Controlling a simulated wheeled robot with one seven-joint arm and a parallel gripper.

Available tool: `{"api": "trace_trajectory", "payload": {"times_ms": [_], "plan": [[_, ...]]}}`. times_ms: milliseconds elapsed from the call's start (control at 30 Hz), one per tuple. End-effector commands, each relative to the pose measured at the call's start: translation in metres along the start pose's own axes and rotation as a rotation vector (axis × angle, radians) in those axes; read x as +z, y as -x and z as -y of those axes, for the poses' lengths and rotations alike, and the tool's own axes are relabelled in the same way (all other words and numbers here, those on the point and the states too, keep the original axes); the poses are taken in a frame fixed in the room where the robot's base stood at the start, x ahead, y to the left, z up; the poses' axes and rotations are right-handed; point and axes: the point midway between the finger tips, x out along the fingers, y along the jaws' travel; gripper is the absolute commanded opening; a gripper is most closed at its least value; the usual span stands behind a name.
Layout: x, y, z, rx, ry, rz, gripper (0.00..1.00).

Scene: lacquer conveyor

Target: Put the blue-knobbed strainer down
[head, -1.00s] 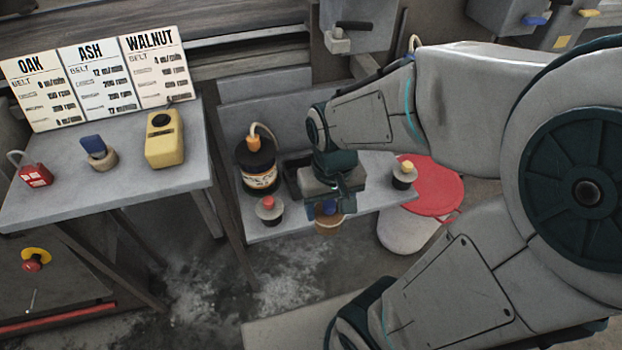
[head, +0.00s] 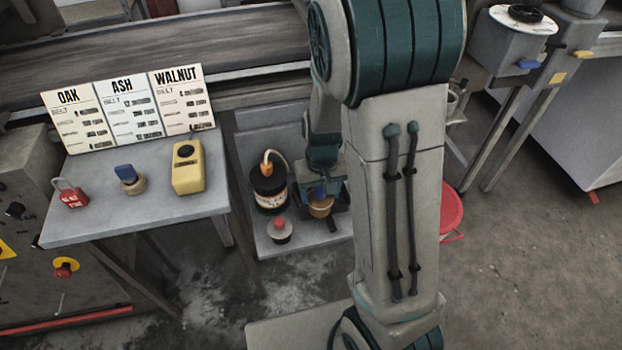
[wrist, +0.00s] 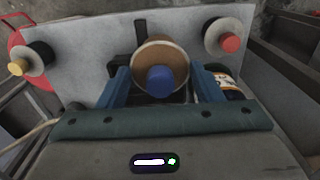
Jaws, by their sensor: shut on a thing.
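The blue-knobbed strainer (head: 320,208) has a tan round body with a pale rim. In the wrist view its blue knob (wrist: 160,81) faces the camera, with the tan body (wrist: 160,54) around it. My gripper (wrist: 162,72) is shut on it, one blue finger on each side. In the head view the strainer is over the small grey bench (head: 272,246), right of the red-knobbed strainer (head: 280,230). I cannot tell whether its underside touches the bench. My arm covers the bench's right part in the head view.
A black jar with an orange cap (head: 269,187) stands behind the red-knobbed strainer. A yellow-knobbed strainer (wrist: 38,54) stands at the bench's other end. The left table (head: 150,205) holds a padlock, a blue-topped item and a yellow device.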

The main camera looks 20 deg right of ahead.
Motion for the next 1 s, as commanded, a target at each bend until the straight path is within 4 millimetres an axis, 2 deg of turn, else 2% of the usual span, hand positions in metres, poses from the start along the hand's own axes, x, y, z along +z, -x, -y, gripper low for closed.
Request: {"api": "trace_trajectory", "payload": {"times_ms": [100,367,500,733,900,1000], "plan": [[-0.031,-0.001,0.000,0.002,-0.001,0.000,0.32],[-0.086,-0.001,0.000,0.001,0.000,0.000,0.32],[-0.085,-0.023,0.000,0.001,0.000,0.004,0.32],[-0.085,-0.038,0.000,0.000,-0.001,0.002,0.32],[-0.084,-0.064,0.000,0.000,-0.001,0.004,0.32],[-0.089,-0.070,0.000,0.001,0.000,0.001,0.32]]}}
